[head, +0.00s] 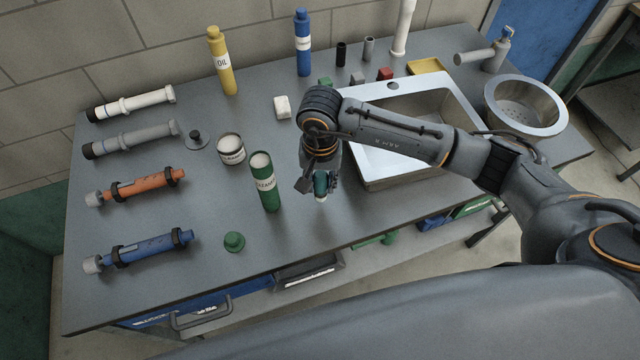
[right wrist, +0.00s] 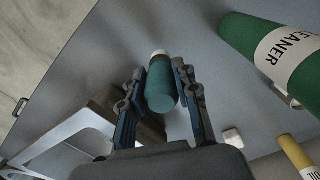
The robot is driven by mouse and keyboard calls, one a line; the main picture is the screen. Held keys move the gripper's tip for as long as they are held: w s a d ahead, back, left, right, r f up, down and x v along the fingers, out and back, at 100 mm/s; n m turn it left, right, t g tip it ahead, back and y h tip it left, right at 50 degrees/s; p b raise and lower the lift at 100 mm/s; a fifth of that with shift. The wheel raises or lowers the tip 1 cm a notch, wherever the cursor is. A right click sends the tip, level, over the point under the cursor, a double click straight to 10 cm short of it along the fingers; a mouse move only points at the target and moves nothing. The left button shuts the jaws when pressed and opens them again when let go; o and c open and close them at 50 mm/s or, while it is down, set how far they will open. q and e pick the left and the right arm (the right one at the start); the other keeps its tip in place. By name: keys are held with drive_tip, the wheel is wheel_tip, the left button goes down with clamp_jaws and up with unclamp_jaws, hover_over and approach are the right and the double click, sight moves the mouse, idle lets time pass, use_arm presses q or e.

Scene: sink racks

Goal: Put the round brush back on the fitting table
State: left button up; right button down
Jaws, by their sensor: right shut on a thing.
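The round brush (right wrist: 160,88) shows in the right wrist view as a teal cylinder with a pale end. My right gripper (head: 319,190) is shut on it, a finger on each side. In the head view the brush (head: 321,184) is mostly hidden by the fingers, its pale tip pointing down. It is over the front part of the grey fitting table (head: 300,228), between the green cleaner bottle (head: 265,182) and the sink. I cannot tell whether its tip touches the table. My left gripper is not in view.
The sink (head: 455,108) and a metal strainer bowl (head: 525,105) are at right. A can (head: 231,149), a green knob-like piece (head: 234,242) and a white block (head: 282,107) stand nearby. Several pipe pieces lie at left. The table front between the cleaner bottle and sink is clear.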

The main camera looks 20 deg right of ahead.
sight(320, 189)
wheel_tip(320, 189, down, 3)
drive_tip(key=shift+w+p, duration=0.1)
drive_tip(key=shift+p, duration=1.05)
drive_tip(key=shift+f+b, duration=0.4)
drive_tip(key=shift+b, duration=0.05)
drive_tip(key=c, duration=1)
unclamp_jaws()
drive_tip(key=shift+r, duration=0.1)
drive_tip(key=shift+r, duration=0.1)
drive_tip(key=shift+r+p, duration=0.15)
drive_tip(key=shift+p, duration=0.25)
wheel_tip(320, 189, up, 10)
drive_tip(key=b, duration=0.4)
drive_tip(key=shift+w+r+b, duration=0.1)
drive_tip(key=shift+r+b, duration=0.1)
drive_tip(key=shift+b, duration=0.15)
drive_tip(key=shift+r, duration=0.75)
